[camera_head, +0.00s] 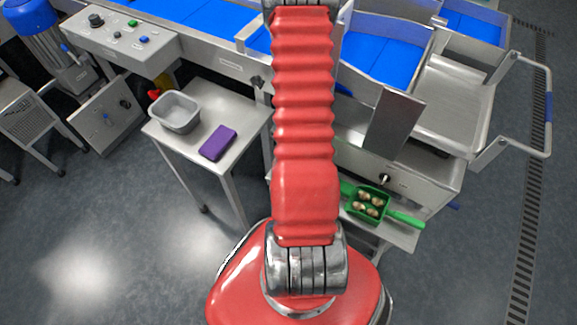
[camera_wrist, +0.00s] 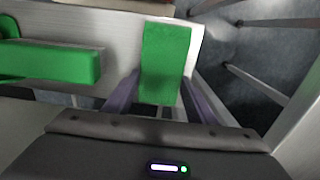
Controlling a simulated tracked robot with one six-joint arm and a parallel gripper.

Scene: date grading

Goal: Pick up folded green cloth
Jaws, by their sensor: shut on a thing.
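The folded green cloth (camera_wrist: 166,58) is a flat green rectangle in the middle of the wrist view. My gripper (camera_wrist: 161,92) is shut on its near end, with one purple-grey finger at each side. The cloth's far end lies against a pale grey surface, and I cannot tell whether it touches or is just above it. In the head view my gripper is hidden. A small green patch (camera_head: 347,188) shows beside my arm there, and I cannot tell whether it is the cloth.
A green scoop (camera_head: 388,211) holding several dates sits on a low shelf; a green handle (camera_wrist: 55,63) shows at left in the wrist view. Blue conveyors (camera_head: 205,12) run behind.

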